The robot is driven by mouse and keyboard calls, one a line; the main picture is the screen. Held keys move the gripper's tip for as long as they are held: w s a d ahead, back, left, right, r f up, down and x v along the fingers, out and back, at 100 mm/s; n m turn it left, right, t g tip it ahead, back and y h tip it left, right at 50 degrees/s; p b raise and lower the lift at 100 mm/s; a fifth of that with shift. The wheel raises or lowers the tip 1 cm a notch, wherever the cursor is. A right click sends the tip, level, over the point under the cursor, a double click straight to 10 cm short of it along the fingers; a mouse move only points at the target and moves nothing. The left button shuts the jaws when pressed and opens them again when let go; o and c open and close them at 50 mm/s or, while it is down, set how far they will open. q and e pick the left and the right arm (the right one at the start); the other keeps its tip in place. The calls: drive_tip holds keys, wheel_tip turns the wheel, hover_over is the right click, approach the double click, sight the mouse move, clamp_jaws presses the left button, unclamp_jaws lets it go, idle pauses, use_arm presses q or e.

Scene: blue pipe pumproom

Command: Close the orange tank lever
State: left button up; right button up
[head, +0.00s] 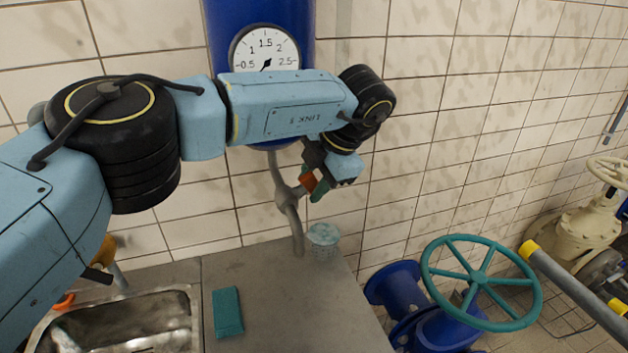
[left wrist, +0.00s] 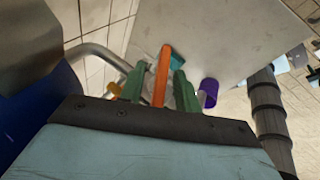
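The orange lever (head: 307,182) is on the grey pipe below the blue tank (head: 260,25), mostly hidden behind my left gripper in the head view. My left gripper (head: 315,186) is at the lever, pointing down and away. In the left wrist view, the orange lever (left wrist: 162,75) stands as a long bar between the two green fingers of my left gripper (left wrist: 159,84). The fingers are apart, one on each side of the lever, with narrow gaps visible. Whether either finger touches it I cannot tell. My right gripper is not in view.
A round gauge (head: 265,50) is on the tank. A clear glass (head: 323,238) and a teal block (head: 228,312) are on the grey counter (head: 290,310), beside a metal sink (head: 125,320). A teal handwheel (head: 480,282) is on the right. A tiled wall is close behind.

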use_arm(q)
drive_tip(key=shift+d+r, duration=0.15)
drive_tip(key=shift+r, duration=0.1)
drive_tip(key=v, duration=1.3)
drive_tip(key=shift+b, duration=0.35)
drive_tip(key=shift+f, duration=0.1)
